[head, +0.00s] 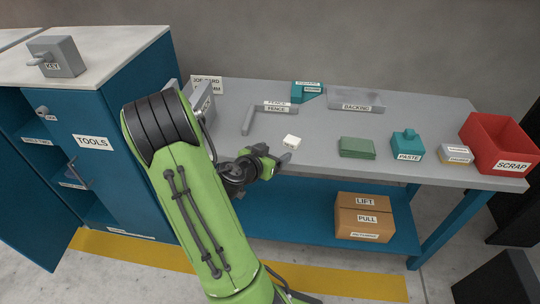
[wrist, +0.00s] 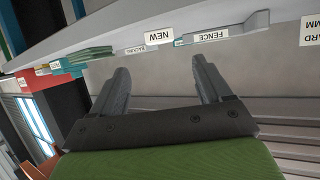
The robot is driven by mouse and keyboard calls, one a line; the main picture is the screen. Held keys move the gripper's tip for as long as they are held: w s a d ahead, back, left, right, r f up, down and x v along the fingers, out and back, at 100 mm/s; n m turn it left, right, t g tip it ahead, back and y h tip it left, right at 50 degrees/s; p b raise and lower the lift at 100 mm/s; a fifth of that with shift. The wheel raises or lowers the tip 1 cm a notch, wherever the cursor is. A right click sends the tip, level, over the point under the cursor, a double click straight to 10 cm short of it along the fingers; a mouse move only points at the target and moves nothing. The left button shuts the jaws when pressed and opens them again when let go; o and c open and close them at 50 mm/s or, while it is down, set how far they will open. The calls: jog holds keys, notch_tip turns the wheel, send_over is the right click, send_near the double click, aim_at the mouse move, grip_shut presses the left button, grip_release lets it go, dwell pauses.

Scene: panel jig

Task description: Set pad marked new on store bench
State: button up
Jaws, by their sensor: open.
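A small white pad (head: 291,140) lies on the grey top of the blue-framed bench (head: 315,160), near its front edge. In the wrist view, a block labelled NEW (wrist: 158,36) shows ahead of the gap between my fingers and appears to be this pad. My gripper (head: 274,158) is at the bench's front edge, close to the pad and apart from it. In the wrist view, my gripper (wrist: 160,72) is open, with nothing between its fingers. No label reading "store" is legible on any bench.
An L-shaped fence (head: 262,109), a grey BACKING block (head: 355,98), a green block (head: 357,147), a teal PASTE block (head: 407,145) and a red SCRAP bin (head: 497,142) stand on the bench. A box (head: 363,218) sits on the lower shelf. A cabinet (head: 105,110) stands left.

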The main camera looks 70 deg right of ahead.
jog(key=shift+v, duration=1)
jog(key=w+a+r+n+t+y, duration=0.25)
jog(key=w+a+n+y, duration=0.2)
jog(key=a, duration=0.55)
jog(key=w+a+r+n+t+y, duration=0.25)
jog(key=w+a+t, duration=0.2)
jog(key=a, duration=0.55)
jog(key=s+a+r+n+y, duration=0.2)
jog(key=a+n, duration=0.4)
jog(key=a, duration=0.3)
jog(key=s+a+r+n+t+y, duration=0.1)
jog(key=s+a+r+n+y, duration=0.2)
jog(key=a+n, duration=0.4)
jog(key=shift+s+a+r+y, duration=0.25)
jog(key=shift+a+y, duration=0.35)
jog(key=shift+a, duration=0.65)
